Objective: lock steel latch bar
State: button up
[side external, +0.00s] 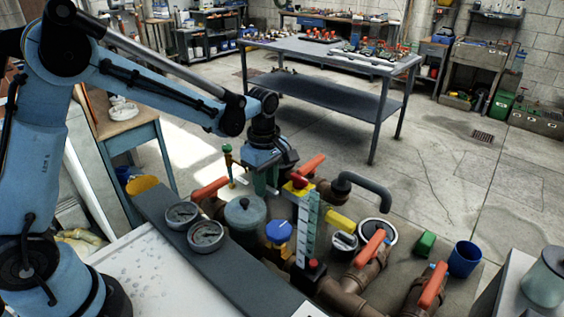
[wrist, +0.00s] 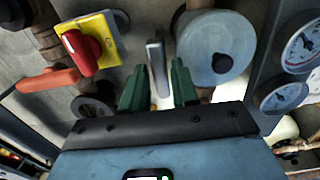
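The steel latch bar (wrist: 157,62) is a narrow grey metal bar in the wrist view. It lies just ahead of my gripper, lined up with the gap between its two green fingers. My gripper (wrist: 157,88) is open, with one finger to each side of the bar's near end, and I see no clear contact. In the side external view my gripper (side external: 264,182) points down among the pipes and valves. I cannot make out the latch bar there; the gripper and nearby parts hide that spot.
A red knob on a yellow plate (wrist: 88,42) and an orange lever (wrist: 48,80) are left of the bar. A grey tank with a black knob (wrist: 216,48) is close on its right. Pressure gauges (side external: 206,236) and a blue cup (side external: 464,259) stand around the pit.

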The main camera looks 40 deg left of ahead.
grip_shut()
jog(key=shift+m, duration=0.3)
jog(key=m, duration=1.2)
jog(key=shift+m, duration=0.3)
jog(key=m, duration=0.4)
jog(key=shift+m, duration=0.3)
